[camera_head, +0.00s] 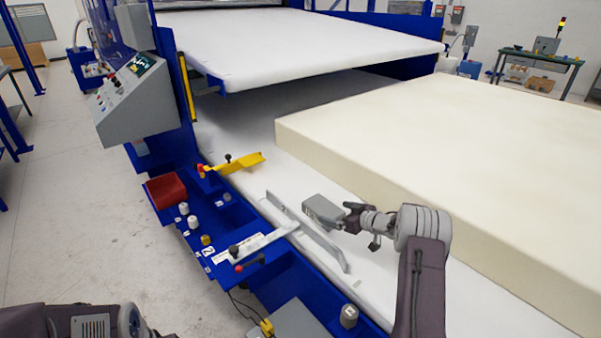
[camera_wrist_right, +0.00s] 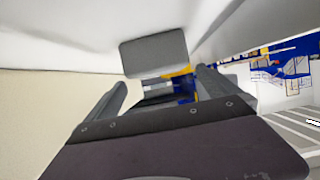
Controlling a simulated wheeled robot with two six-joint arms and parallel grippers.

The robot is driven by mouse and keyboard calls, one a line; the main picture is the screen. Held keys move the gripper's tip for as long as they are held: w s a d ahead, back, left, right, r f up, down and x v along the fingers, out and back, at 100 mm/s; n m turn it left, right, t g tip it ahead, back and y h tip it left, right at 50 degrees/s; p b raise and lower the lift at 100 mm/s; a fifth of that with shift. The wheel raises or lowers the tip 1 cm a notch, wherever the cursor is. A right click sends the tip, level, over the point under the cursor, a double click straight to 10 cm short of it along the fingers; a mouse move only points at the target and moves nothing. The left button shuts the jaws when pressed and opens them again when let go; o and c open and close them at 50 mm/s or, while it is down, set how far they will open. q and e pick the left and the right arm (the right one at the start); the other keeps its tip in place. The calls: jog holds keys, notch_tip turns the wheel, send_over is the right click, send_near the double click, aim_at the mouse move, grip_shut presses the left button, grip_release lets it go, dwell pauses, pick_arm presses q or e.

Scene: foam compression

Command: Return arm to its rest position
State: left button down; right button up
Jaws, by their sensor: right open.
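My right arm (camera_head: 418,285) comes up from the bottom right in the head view and bends to the left over the white lower bed (camera_head: 250,125). My right gripper (camera_head: 320,208) is over the bed, just right of a grey metal bar, and seems to hold nothing. In the right wrist view the gripper (camera_wrist_right: 160,92) has its two dark fingers apart. A cream foam block (camera_head: 460,150) lies on the bed to the right of the arm. Part of my left arm (camera_head: 75,322) shows at the bottom left; its gripper is out of the frame.
A white upper platen (camera_head: 300,45) hangs above the bed at the back. The blue front frame carries a yellow lever (camera_head: 238,163), a red tray (camera_head: 165,190), knobs and a grey bar (camera_head: 310,235) near my right gripper. A control panel (camera_head: 135,95) stands at the left.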

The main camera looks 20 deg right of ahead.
jog(key=shift+r, duration=0.35)
jog(key=r+h+p, duration=0.1)
jog(key=r, duration=0.1)
jog(key=a+r+m+h+p, duration=0.2)
jog(key=r, duration=0.1)
jog(key=shift+s+r, duration=0.1)
jog(key=shift+r, duration=0.2)
jog(key=s+a+m+g+p, duration=0.1)
jog(key=s+a+g, duration=0.2)
jog(key=s, duration=0.9)
jog(key=s+a+r+m+g+h+p, duration=0.1)
jog(key=s+a+g+p, duration=0.1)
jog(key=s+a+g, duration=0.2)
jog(key=s+a+g+h+p, duration=0.1)
jog(key=s+a+g, duration=0.3)
jog(key=s, duration=1.5)
jog(key=a+p, duration=0.1)
jog(key=a, duration=0.2)
jog(key=shift+s+a+r+m, duration=0.3)
jog(key=shift+a+r+m, duration=0.1)
jog(key=shift+w+d, duration=0.1)
